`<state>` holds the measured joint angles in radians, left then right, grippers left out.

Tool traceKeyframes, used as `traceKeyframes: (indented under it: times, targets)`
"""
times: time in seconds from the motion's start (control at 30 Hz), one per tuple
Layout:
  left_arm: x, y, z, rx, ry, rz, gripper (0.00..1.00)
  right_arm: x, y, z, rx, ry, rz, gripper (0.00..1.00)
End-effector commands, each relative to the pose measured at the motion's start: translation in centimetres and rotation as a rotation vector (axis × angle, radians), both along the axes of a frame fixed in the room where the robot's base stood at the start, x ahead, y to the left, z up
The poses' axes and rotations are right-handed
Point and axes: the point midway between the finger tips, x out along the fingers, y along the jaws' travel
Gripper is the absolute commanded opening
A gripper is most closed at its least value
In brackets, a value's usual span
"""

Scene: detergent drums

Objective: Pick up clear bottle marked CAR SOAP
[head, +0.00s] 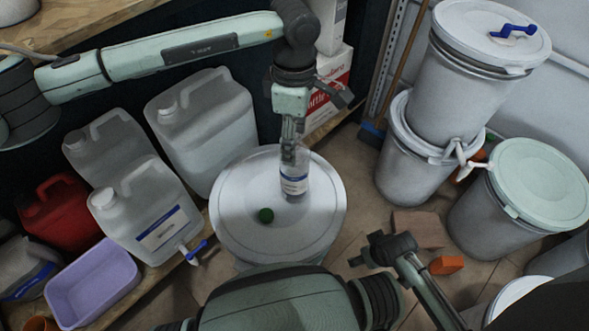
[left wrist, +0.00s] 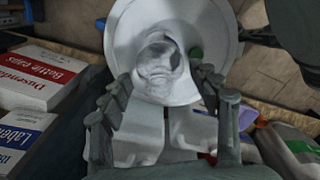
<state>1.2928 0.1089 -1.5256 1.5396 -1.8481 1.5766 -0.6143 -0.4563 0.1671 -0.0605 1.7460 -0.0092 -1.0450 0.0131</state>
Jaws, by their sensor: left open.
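The clear bottle (head: 294,184) with a white and blue label stands upright on the pale drum lid (head: 240,190). Its label is too small to read. My left gripper (head: 290,152) points down from above at the bottle's top and hides part of it. In the left wrist view the bottle (left wrist: 160,66) is seen from above, between and beyond the spread fingers of my left gripper (left wrist: 163,80). The gripper is open; the fingers show no clear grip on the bottle. My right gripper (head: 380,250) is right of the drum, apart from the bottle; its finger opening is unclear.
White jerrycans (head: 150,215) and a purple tub (head: 92,283) stand left. Stacked drums (head: 465,75) and a green-lidded drum (head: 540,185) stand right. Brown blocks (head: 420,229) lie on the floor.

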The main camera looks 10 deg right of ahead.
Motion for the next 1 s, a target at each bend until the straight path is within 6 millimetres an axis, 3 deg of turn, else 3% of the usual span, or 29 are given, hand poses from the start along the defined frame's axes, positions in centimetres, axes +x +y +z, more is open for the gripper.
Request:
traceKeyframes:
  times: [0.13, 0.5, 0.83, 0.93, 1.0]
  targets:
    - [0.0, 0.0, 0.0, -0.001, 0.0, 0.0, 0.6, 0.0, 0.0, 0.0, 0.0, 0.0, 0.0, 0.78]
    - [0.0, 0.0, 0.0, 0.0, 0.001, 0.0, 0.14, 0.0, 0.0, 0.0, 0.001, 0.0, 0.0, 0.78]
    - [0.0, 0.0, 0.1, -0.001, 0.0, 0.0, 0.14, 0.0, 0.0, 0.0, 0.001, 0.0, 0.0, 0.78]
    - [0.0, 0.0, 0.8, -0.001, 0.0, 0.0, 0.02, -0.1, 0.0, -0.1, 0.0, 0.002, 0.0, 0.78]
    - [0.1, -0.1, 1.9, -0.004, -0.003, -0.001, 0.0, -0.1, 0.1, -0.1, 0.0, 0.003, 0.0, 0.78]
